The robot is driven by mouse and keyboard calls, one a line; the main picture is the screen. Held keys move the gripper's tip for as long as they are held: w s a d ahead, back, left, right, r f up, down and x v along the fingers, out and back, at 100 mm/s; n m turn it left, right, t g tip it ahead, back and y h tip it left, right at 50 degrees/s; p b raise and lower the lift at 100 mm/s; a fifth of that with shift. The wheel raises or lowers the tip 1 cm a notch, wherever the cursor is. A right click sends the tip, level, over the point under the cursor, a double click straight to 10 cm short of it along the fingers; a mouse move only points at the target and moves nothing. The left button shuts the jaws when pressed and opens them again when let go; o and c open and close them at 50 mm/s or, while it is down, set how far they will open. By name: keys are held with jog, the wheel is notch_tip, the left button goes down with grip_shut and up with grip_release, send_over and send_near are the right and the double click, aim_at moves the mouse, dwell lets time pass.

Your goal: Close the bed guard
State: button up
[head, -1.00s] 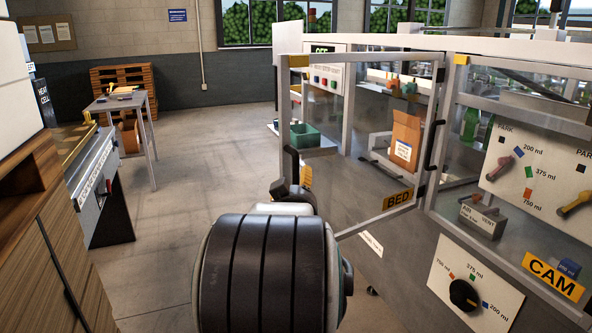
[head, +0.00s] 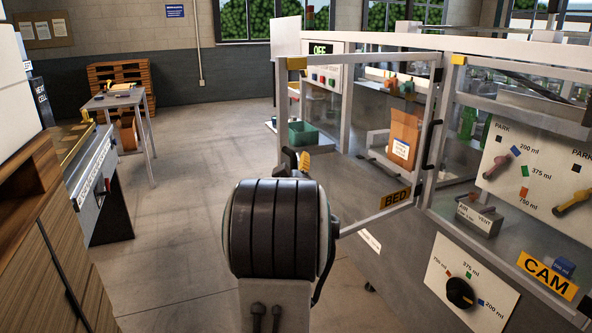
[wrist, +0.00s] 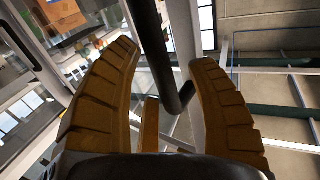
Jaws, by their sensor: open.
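The bed guard is a clear panel in a grey frame (head: 365,222) with a yellow BED label (head: 395,199). It stands swung open, its free edge out to the left. A black bar handle (head: 290,158) is on that free edge. My gripper (head: 304,162) is beside the handle in the head view, mostly hidden behind my arm. In the wrist view, the handle (wrist: 163,50) runs between the two spread orange-brown fingers of my gripper (wrist: 165,62). Gaps show beside the bar, and the fingers are not closed on it.
Behind the guard is the machine bed with a cardboard box (head: 404,135). The CAM guard (head: 549,274) is to the right, above a dial panel (head: 462,292). A wooden cabinet (head: 45,235) and bench line the left. The floor between is clear.

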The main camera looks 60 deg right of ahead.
grip_shut()
dwell(0.6)
